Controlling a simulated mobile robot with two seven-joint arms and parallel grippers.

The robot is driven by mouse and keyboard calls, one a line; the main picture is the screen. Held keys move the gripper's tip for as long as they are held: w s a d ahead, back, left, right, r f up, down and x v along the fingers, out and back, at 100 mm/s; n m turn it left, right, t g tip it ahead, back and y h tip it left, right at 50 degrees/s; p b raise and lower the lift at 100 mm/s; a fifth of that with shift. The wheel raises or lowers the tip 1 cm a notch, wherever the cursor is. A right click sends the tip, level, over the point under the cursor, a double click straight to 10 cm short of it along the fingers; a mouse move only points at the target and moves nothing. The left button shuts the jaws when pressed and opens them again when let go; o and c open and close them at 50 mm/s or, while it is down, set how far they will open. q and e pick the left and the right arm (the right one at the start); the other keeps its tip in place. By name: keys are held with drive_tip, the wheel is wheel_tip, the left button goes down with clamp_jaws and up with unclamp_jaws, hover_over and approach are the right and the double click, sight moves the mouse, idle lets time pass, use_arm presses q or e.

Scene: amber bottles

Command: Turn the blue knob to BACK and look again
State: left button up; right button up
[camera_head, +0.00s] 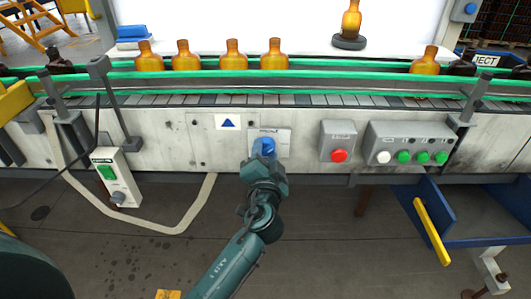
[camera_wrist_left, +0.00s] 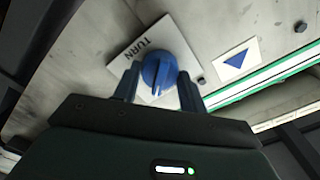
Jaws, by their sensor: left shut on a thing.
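The blue knob (camera_head: 264,145) sits on a pale plate (camera_head: 284,137) on the side of the conveyor. In the left wrist view the blue knob (camera_wrist_left: 158,68) shows between the two fingers, with a lighter line on its face and the word TURN on the plate (camera_wrist_left: 123,60) beside it. My left gripper (camera_head: 263,158) is at the knob and shut on it; it also shows in the left wrist view (camera_wrist_left: 159,84). An amber bottle (camera_head: 351,19) stands on a dark round stand (camera_head: 349,42) before a white panel. My right gripper is not in view.
Several amber bottles (camera_head: 233,54) stand on the conveyor between green rails (camera_head: 300,74). Right of the knob are a red button box (camera_head: 338,142) and a panel (camera_head: 412,143) with white and green buttons. A blue chute (camera_head: 440,210) stands lower right.

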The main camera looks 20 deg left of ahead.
use_arm(q)
drive_tip(key=m+p, duration=0.1)
drive_tip(key=m, duration=0.4)
drive_tip(key=shift+r+p, duration=0.2)
drive_tip(key=shift+p, duration=0.1)
drive_tip(key=shift+m+p, duration=0.3)
drive_tip(key=shift+m, duration=1.1)
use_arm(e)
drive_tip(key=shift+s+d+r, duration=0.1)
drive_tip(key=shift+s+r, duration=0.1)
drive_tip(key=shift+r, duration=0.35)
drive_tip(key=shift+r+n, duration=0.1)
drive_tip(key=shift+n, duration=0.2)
use_arm(q)
drive_tip(key=o, duration=1)
drive_tip(key=shift+f, duration=0.15)
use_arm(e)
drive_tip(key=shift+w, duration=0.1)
use_arm(q)
drive_tip(key=shift+f, duration=0.1)
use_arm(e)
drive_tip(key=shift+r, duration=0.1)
